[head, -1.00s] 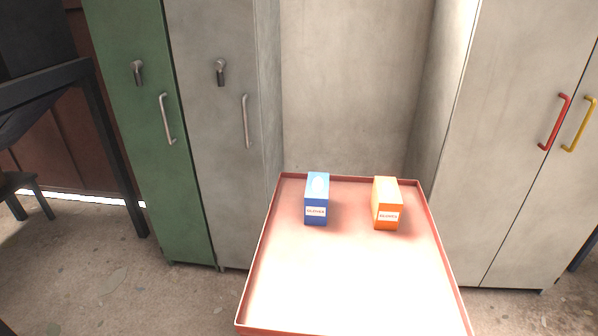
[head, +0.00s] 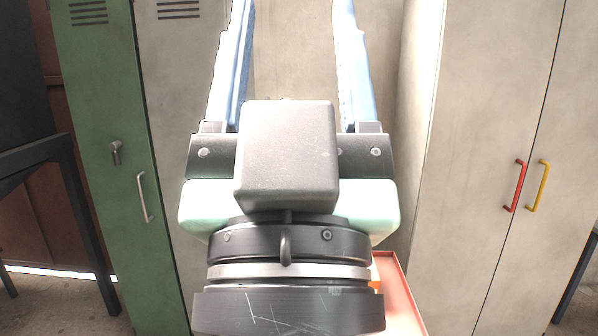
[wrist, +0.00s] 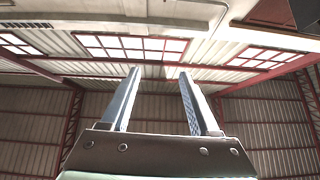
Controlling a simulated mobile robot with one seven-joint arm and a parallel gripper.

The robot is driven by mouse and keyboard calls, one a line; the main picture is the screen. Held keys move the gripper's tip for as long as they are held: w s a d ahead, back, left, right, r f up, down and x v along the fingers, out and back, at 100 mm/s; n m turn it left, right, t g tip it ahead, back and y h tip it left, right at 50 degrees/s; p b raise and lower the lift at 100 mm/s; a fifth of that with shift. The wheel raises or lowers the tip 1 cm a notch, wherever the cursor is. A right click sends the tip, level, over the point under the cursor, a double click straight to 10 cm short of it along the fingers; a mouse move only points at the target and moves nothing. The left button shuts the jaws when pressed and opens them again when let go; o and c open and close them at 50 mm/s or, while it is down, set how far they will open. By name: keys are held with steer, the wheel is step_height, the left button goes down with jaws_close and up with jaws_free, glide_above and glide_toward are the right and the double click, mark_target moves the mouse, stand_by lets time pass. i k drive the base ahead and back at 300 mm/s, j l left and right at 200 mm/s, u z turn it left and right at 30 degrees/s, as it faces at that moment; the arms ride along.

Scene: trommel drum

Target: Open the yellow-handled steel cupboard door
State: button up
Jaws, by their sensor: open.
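The steel cupboard (head: 482,110) stands on the right in the head view, its two pale grey doors shut. The yellow handle (head: 538,186) is an upright bar on its right door (head: 567,150). A red handle (head: 514,186) sits close to its left, on the left door (head: 470,140). My gripper (head: 291,25) is open and empty in the middle of the head view, its two blue fingers spread and pointing up, well left of the yellow handle. In the wrist view my gripper (wrist: 160,72) has nothing between its fingers.
A red-rimmed tray table (head: 399,296) is mostly hidden behind my gripper, with a bit of an orange box (head: 376,285) showing. A green locker (head: 110,110) and a grey locker (head: 180,60) stand left. A dark frame (head: 80,200) is at far left. The wrist view shows roof windows (wrist: 130,46).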

mark_target(555, 214)
steer(key=z, duration=1.4)
steer(key=i+l, duration=0.1)
steer(key=i, duration=0.45)
steer(key=i+l, duration=0.1)
steer(key=i, duration=0.45)
steer(key=i+l+u, duration=0.1)
steer(key=i, duration=0.45)
steer(key=i+l, duration=0.1)
steer(key=i, duration=0.45)
steer(key=i+l, duration=0.15)
steer(key=i, duration=0.35)
steer(key=i+l+u, duration=0.1)
steer(key=i, duration=0.45)
